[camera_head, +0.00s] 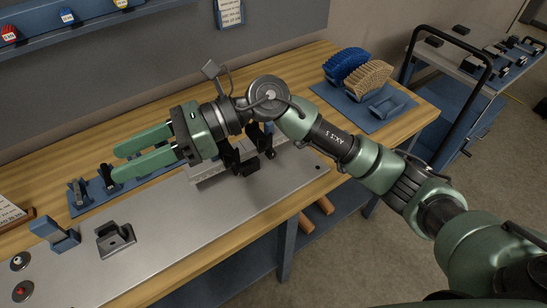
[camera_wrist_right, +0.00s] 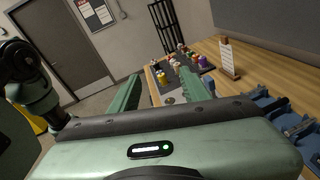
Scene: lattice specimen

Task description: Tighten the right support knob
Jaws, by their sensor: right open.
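My right gripper (camera_head: 118,162) is open and empty, above the left part of the grey metal plate (camera_head: 190,245), its fingers pointing left. In the right wrist view its two green fingers (camera_wrist_right: 163,92) stand apart with nothing between them. A black fixture part (camera_head: 246,158) on a light metal base shows behind and below the right wrist, partly covered by it. I cannot make out the right support knob for certain; the arm may hide it. A dark grey bracket (camera_head: 115,239) and a blue block (camera_head: 55,234) stand on the plate. My left gripper is not in view.
A blue and a tan ridged lattice piece (camera_head: 364,80) stand on a blue mat at the bench's back right. A blue rack (camera_head: 84,196) lies behind the plate. A red button (camera_head: 20,291) is at far left. A cart (camera_head: 470,62) stands right. The plate's front middle is clear.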

